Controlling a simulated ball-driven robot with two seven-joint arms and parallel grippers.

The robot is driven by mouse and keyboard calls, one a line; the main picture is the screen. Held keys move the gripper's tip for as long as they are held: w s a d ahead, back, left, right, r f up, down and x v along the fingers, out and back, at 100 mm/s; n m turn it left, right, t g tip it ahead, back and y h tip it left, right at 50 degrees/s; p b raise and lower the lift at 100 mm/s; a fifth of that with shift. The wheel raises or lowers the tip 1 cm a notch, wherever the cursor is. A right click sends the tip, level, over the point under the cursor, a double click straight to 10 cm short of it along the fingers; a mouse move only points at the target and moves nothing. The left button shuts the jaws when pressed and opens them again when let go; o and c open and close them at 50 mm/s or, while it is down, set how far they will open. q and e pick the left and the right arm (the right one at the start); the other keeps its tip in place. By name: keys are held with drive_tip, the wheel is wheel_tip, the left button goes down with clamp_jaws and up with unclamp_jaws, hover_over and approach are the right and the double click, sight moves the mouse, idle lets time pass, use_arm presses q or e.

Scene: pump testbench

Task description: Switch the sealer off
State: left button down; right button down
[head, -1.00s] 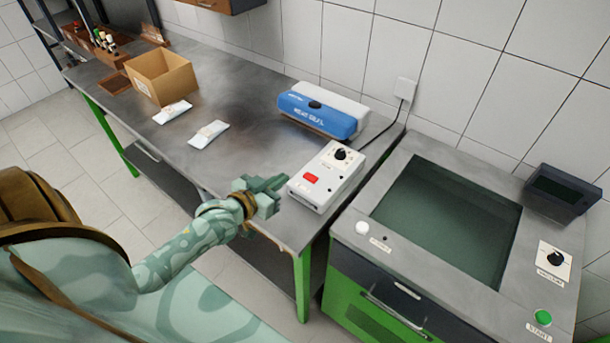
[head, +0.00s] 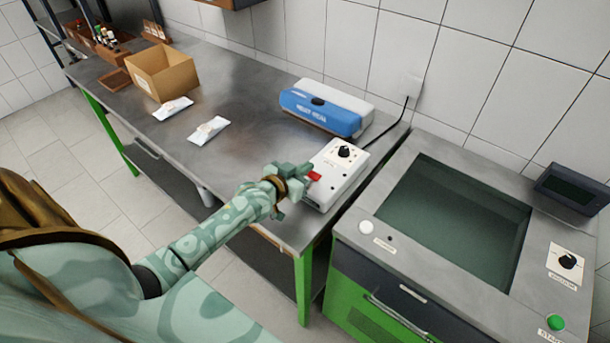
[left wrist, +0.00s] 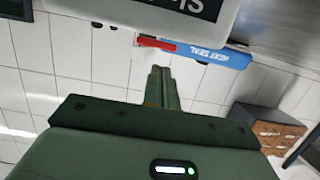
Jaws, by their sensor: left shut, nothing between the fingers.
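The sealer is a blue and white bar (head: 322,112) on the steel table, with a white control box (head: 345,172) in front of it. The box has a black knob (head: 344,151) and a red rocker switch (head: 314,176). My left gripper (head: 304,176) is shut and empty at the box's left side, beside the red switch and partly covering it. I cannot tell if they touch. In the left wrist view, the shut fingers (left wrist: 161,72) point toward the red switch (left wrist: 156,44), with the blue bar (left wrist: 205,53) behind. My right gripper is not in view.
Two white pouches (head: 173,107) (head: 208,130) and an open cardboard box (head: 162,72) are on the table (head: 250,100) to the left. A machine with a recessed chamber (head: 455,225) and a green button (head: 556,322) stands at the right. The table's middle is clear.

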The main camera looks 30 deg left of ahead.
use_arm(q)
drive_tip(key=shift+f, duration=0.75)
drive_tip(key=shift+a+f+n+b, duration=0.15)
drive_tip(key=shift+f+n+b, duration=0.35)
drive_tip(key=shift+b, duration=0.1)
drive_tip(key=shift+r+p, duration=0.55)
drive_tip(key=r+p, duration=0.4)
drive_tip(key=shift+s+a+r, duration=0.1)
drive_tip(key=shift+s+a, duration=0.15)
drive_tip(key=shift+a, duration=0.15)
drive_tip(key=p+v, duration=0.1)
drive_tip(key=v, duration=0.8)
drive_tip(key=shift+s+a+f, duration=0.2)
drive_tip(key=shift+f, duration=0.15)
